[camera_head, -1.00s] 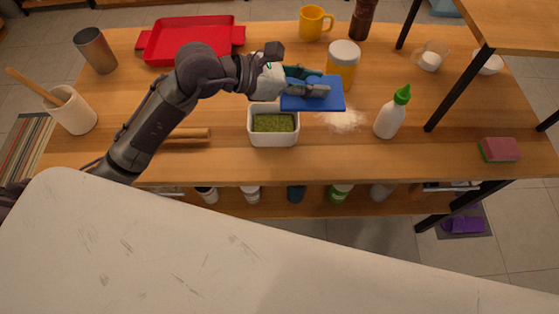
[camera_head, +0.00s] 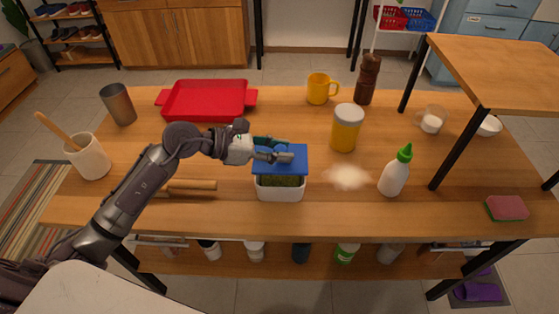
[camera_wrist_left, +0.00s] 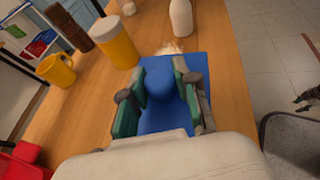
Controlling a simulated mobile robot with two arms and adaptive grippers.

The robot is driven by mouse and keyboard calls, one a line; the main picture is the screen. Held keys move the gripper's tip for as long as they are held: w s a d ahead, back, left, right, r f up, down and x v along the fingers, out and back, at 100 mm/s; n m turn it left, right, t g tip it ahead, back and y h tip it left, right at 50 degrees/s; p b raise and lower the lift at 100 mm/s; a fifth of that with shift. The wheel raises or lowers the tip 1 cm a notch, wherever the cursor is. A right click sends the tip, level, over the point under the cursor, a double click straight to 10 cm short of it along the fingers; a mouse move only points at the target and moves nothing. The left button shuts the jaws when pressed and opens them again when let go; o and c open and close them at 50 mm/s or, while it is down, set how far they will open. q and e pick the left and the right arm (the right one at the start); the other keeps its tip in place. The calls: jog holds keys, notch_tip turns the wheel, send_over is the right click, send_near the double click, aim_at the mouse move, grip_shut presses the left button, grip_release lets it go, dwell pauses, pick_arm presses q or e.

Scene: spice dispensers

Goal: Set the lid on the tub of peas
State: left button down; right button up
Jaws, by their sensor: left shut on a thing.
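The white tub of peas (camera_head: 280,190) stands on the wooden table, with green peas showing through its open front part. The blue lid (camera_head: 292,164) is over the tub's back part, tilted or raised, so that the peas still show below its front edge. I cannot tell whether it touches the rim. My left gripper (camera_head: 275,150) is shut on the lid's raised handle from above. In the left wrist view the blue lid (camera_wrist_left: 190,68) lies between and beyond the fingers (camera_wrist_left: 160,93), and it hides the tub.
A yellow-filled jar (camera_head: 344,134) and a white bottle with a green cap (camera_head: 396,172) stand to the right. White powder (camera_head: 347,177) lies beside the tub. A rolling pin (camera_head: 192,187) lies left, and a red tray (camera_head: 208,101) is behind.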

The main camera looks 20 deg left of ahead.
pick_arm(q)
notch_tip(320, 180, down, 4)
jog(key=shift+r, duration=0.25)
jog(key=shift+f, duration=0.5)
jog(key=c, duration=0.9)
grip_release()
jog(key=shift+o, duration=0.2)
pick_arm(e)
jog(key=shift+w+d+f, duration=0.1)
jog(key=shift+w+f, duration=0.05)
jog(key=shift+w, duration=0.3)
pick_arm(q)
jog(key=shift+r, duration=0.15)
jog(key=shift+r, duration=0.3)
jog(key=b+v, duration=0.2)
jog(key=v, duration=1)
pick_arm(e)
notch_tip(320, 180, down, 2)
